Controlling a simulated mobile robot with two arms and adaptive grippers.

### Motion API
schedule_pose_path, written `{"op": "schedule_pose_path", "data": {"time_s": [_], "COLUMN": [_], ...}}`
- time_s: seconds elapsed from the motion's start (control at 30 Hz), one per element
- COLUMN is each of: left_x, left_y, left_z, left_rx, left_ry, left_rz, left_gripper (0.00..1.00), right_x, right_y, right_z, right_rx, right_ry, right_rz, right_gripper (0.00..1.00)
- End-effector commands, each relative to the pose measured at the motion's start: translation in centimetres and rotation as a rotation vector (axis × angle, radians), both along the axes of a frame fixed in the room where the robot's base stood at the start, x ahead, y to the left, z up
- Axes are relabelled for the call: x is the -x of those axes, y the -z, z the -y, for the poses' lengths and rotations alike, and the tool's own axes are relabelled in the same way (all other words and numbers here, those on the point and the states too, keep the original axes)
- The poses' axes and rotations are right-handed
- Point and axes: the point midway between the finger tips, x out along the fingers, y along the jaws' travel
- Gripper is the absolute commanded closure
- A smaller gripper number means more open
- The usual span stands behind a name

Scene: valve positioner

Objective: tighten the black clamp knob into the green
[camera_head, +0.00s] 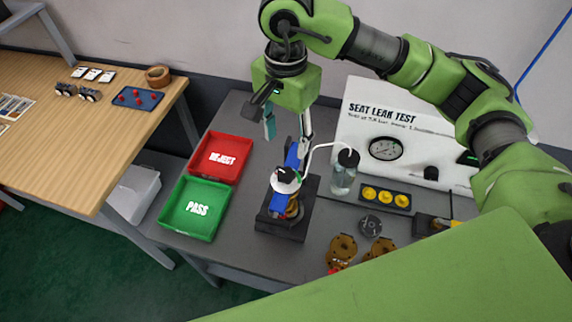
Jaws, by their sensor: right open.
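A blue valve body (291,160) is held in a dark fixture (283,228) on the grey bench. A white disc (285,184) with a small black knob-like part (286,175) sits on top of it. This may be the black clamp knob, but it is too small to be sure. No green mark can be made out on it. My right gripper (287,130) hangs above and behind the disc, pointing down, open and empty, its fingers apart. It is clear of the black part. My left gripper is not in view.
A red REJECT tray (233,142) and green PASS tray (178,222) lie left of the fixture. A bottle (343,178) with a white tube stands close on its right. The SEAT LEAK TEST panel (400,125) stands behind. Brass parts (341,249) lie at front right.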

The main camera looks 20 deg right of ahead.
Motion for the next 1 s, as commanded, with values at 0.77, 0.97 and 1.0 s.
{"op": "schedule_pose_path", "data": {"time_s": [0.77, 0.97, 1.0], "left_x": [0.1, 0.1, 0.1], "left_y": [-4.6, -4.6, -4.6], "left_z": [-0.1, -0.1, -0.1], "left_rx": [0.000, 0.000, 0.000], "left_ry": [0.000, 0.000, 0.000], "left_rz": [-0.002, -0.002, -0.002], "left_gripper": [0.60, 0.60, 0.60], "right_x": [0.1, 0.1, 0.1], "right_y": [11.4, 11.5, 11.5], "right_z": [-0.1, -0.1, -0.1], "right_rx": [-0.003, -0.004, -0.004], "right_ry": [0.000, 0.000, 0.000], "right_rz": [-0.001, -0.002, -0.002], "right_gripper": [0.54, 0.54, 0.59]}}
